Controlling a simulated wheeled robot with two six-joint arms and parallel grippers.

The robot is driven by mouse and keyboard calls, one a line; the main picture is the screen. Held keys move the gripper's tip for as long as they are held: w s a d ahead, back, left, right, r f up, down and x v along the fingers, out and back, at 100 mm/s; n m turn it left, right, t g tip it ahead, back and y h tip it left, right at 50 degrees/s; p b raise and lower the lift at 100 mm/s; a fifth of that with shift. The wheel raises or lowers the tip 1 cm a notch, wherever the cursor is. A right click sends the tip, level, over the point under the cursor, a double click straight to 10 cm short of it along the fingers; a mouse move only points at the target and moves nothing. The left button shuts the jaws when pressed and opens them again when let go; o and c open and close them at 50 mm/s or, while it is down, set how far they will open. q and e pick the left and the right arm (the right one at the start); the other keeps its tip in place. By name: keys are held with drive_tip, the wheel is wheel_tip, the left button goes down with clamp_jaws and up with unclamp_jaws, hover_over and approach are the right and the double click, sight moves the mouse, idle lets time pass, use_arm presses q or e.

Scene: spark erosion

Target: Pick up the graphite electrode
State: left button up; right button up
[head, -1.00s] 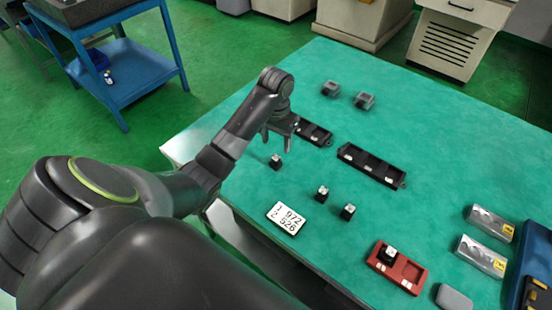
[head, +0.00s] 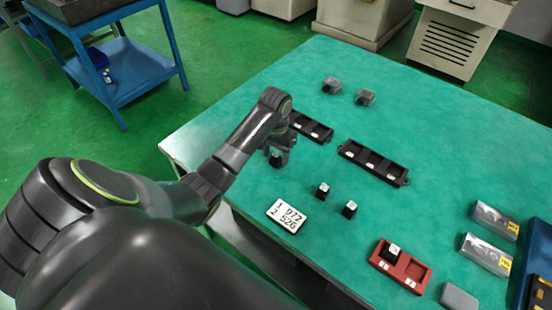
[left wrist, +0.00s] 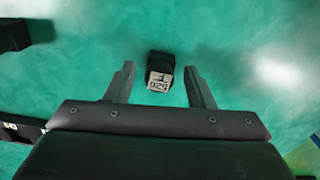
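A small black graphite electrode block (head: 277,160) stands on the green table under my left gripper (head: 279,150). In the left wrist view the electrode (left wrist: 159,62) has a pale printed label, too small to read surely. My left gripper (left wrist: 158,80) is open, with one finger on each side of the block and a gap at both sides. Two similar blocks stand nearby, one (head: 322,190) beside the other (head: 349,208). Another block (head: 391,251) sits in the left pocket of a red tray (head: 415,270). My right gripper is out of view.
A white number card (head: 287,215) lies near the table's front edge. Black compartment trays (head: 373,163) (head: 312,127) lie behind the blocks. Two small grey-topped items (head: 331,85) (head: 365,97) stand farther back. Silver blocks (head: 484,254) are at right.

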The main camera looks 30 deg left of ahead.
use_arm(q)
drive_tip(key=c, duration=0.9)
drive_tip(key=shift+c, duration=0.2)
drive_tip(key=shift+r, duration=0.15)
